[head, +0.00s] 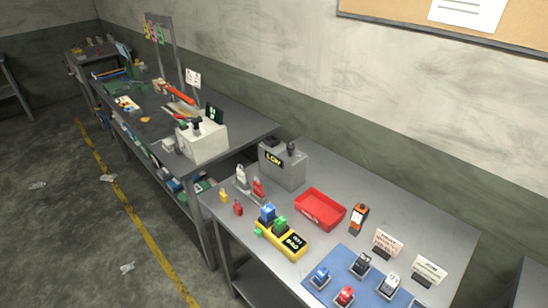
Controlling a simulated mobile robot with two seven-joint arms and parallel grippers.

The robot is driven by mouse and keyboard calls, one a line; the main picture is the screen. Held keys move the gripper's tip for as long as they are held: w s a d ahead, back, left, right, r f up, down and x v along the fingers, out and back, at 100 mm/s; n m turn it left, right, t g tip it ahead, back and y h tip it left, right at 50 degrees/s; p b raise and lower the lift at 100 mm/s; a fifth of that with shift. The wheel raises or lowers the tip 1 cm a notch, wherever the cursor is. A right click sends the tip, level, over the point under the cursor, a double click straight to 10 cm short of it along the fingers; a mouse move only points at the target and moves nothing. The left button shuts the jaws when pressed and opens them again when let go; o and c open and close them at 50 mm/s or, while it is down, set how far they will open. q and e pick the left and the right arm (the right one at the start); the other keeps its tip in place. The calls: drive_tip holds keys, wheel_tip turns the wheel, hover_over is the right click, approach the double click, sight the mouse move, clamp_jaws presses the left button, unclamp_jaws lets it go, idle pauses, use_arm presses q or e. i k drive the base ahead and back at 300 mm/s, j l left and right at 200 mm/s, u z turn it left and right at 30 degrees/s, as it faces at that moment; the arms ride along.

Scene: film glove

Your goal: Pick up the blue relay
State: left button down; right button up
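A blue block-shaped part (267,211) stands at the left end of a yellow device (270,239), beside a green one (280,224). Another blue part (321,275) stands in a small holder on the blue mat (347,261), near the table's front. Both are small, and I cannot tell from the picture which one is the relay. Neither of my grippers shows in the head view.
A red part (345,295) stands on the mat. A longer cluttered bench (230,128) adjoins at left.

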sight(268, 212)
drive_tip(key=z, duration=0.2)
drive_tip(key=i+l+z, duration=0.15)
drive_tip(key=i+z, duration=0.15)
drive_tip(key=i, duration=0.25)
drive_tip(key=i+z, duration=0.35)
drive_tip(key=k+j, duration=0.05)
